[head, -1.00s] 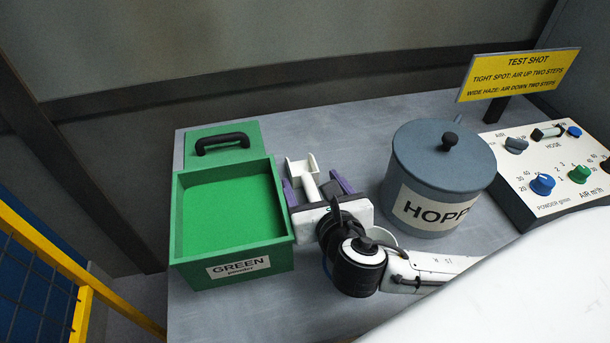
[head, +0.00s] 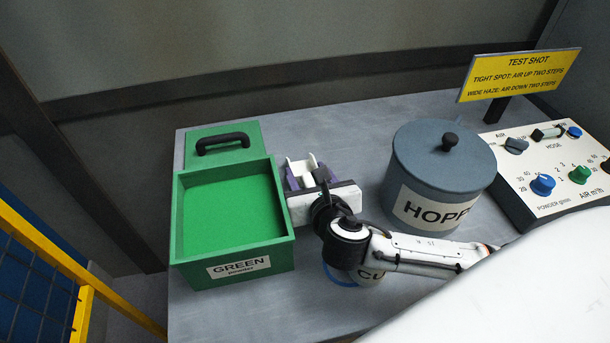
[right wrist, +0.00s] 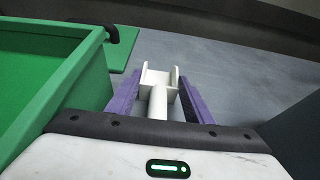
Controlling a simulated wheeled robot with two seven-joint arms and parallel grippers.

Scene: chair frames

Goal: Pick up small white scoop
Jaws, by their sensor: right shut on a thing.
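The small white scoop (head: 303,172) is between the green box and the grey hopper in the head view. In the right wrist view the scoop (right wrist: 158,82) has its open end pointing away from me and its handle toward my palm. My right gripper (head: 306,176) has its purple fingers on both sides of the scoop handle and is shut on it. The gripper body hides the near end of the handle. I cannot tell whether the scoop touches the table. My left gripper is not in view.
The green powder box (head: 283,248) stands close to the left of my right gripper, its lid (head: 240,131) behind it. The grey hopper (head: 442,165) is on the right, with a control panel (head: 557,180) beyond. The table's back middle is clear.

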